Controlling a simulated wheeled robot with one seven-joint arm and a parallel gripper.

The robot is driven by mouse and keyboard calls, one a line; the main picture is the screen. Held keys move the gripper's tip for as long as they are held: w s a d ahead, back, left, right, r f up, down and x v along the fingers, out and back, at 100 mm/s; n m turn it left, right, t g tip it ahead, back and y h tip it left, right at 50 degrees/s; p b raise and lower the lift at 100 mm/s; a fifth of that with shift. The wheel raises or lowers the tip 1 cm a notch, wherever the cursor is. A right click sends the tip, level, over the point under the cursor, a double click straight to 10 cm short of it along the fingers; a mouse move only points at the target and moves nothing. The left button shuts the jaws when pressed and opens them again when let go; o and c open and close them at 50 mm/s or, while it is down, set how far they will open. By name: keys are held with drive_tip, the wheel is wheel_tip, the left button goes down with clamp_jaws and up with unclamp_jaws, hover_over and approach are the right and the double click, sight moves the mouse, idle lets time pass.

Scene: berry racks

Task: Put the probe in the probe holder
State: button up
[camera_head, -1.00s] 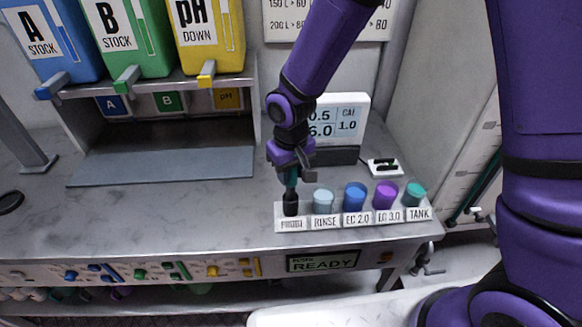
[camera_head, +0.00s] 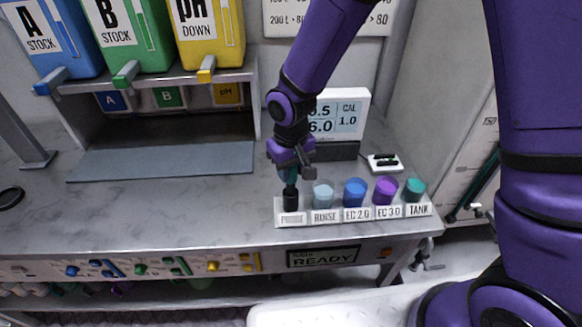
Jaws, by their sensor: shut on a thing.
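The probe holder (camera_head: 291,200) is a black cylinder at the left end of a white labelled rack (camera_head: 352,215) on the bench. My gripper (camera_head: 290,164) points down directly above the holder, with its jaws shut on the probe. The probe's lower end meets or enters the holder's top. I cannot tell how deep it sits.
To the right in the rack stand the rinse cup (camera_head: 323,194), the blue EC 2.0 cup (camera_head: 354,192), the purple EC 3.0 cup (camera_head: 385,191) and the teal tank cup (camera_head: 415,190). A display (camera_head: 347,120) stands behind my gripper. The bench left of the rack is clear.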

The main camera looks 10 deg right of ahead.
drive_tip(key=o, duration=1)
wheel_tip(320, 180, up, 11)
drive_tip(key=shift+f, duration=0.1)
idle(0.3)
drive_tip(key=s+d+r+m+t, duration=0.2)
drive_tip(key=s+d+r, duration=0.3)
drive_tip(key=d+r, duration=0.45)
drive_tip(key=s+d+r+m+t, duration=0.1)
drive_tip(key=s+d+r+t, duration=0.1)
drive_tip(key=s+d+r, duration=0.5)
drive_tip(key=shift+m+t, duration=0.6)
drive_tip(key=shift+m, duration=0.3)
drive_tip(key=s+d+r, duration=0.1)
drive_tip(key=s+d, duration=0.1)
drive_tip(key=s+d+r, duration=0.1)
drive_tip(key=s+d, duration=0.1)
drive_tip(key=d, duration=0.1)
drive_tip(key=s+d+r, duration=0.1)
drive_tip(key=s+d, duration=0.1)
drive_tip(key=d, duration=0.1)
drive_tip(key=shift+s, duration=0.25)
